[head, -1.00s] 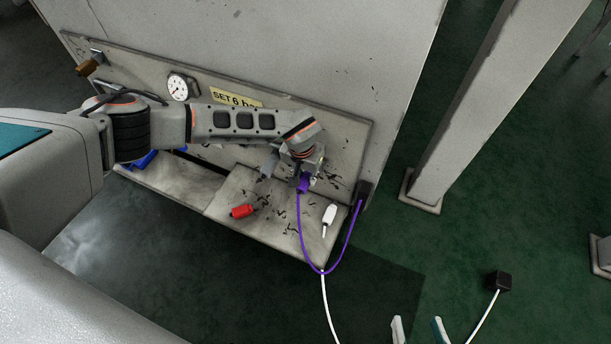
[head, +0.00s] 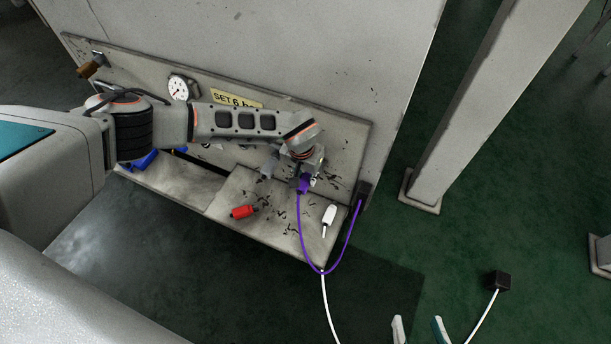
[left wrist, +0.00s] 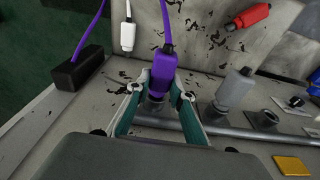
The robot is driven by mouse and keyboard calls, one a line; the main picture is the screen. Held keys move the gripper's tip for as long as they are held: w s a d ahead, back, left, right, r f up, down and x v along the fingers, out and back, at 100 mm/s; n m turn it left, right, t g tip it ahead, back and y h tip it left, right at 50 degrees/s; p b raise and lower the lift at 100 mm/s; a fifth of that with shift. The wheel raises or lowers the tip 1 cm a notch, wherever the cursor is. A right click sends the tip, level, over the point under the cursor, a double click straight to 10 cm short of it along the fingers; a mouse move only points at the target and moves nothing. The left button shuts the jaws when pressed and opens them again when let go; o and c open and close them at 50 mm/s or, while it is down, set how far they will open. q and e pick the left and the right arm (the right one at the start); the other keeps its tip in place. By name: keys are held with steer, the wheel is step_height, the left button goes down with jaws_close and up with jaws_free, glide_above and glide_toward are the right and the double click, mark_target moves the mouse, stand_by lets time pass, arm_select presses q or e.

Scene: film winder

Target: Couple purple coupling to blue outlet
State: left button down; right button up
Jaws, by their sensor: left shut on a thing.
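The purple coupling (head: 304,185) is in my left gripper (head: 307,178), at the right part of the grey panel fixture. In the left wrist view the two green-lined fingers (left wrist: 161,95) are shut on the purple coupling (left wrist: 163,72), and its purple hose leads away at the top. A grey stub (left wrist: 155,104) on the pipe lies right at the coupling's end; I cannot tell whether they are joined. No blue marking shows on this stub, so I cannot tell which is the blue outlet. My right gripper (head: 419,329) shows two separated fingertips at the bottom edge, open and empty.
A red coupling (head: 242,212) and a white coupling (head: 329,216) lie on the shelf. A black block (left wrist: 79,68) stands at the shelf's end. A gauge (head: 181,88) is on the panel.

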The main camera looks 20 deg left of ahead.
arm_select(q)
steer(key=shift+w, duration=0.3)
arm_select(e)
steer(key=shift+w, duration=0.2)
arm_select(q)
steer(key=c, duration=1.7)
jaws_free()
arm_select(e)
steer(key=shift+w+r, duration=0.1)
steer(key=shift+r, duration=0.05)
arm_select(q)
steer(key=shift+r, duration=0.25)
step_height(320, 180, up, 12)
steer(key=s, duration=0.2)
steer(key=shift+f, duration=0.25)
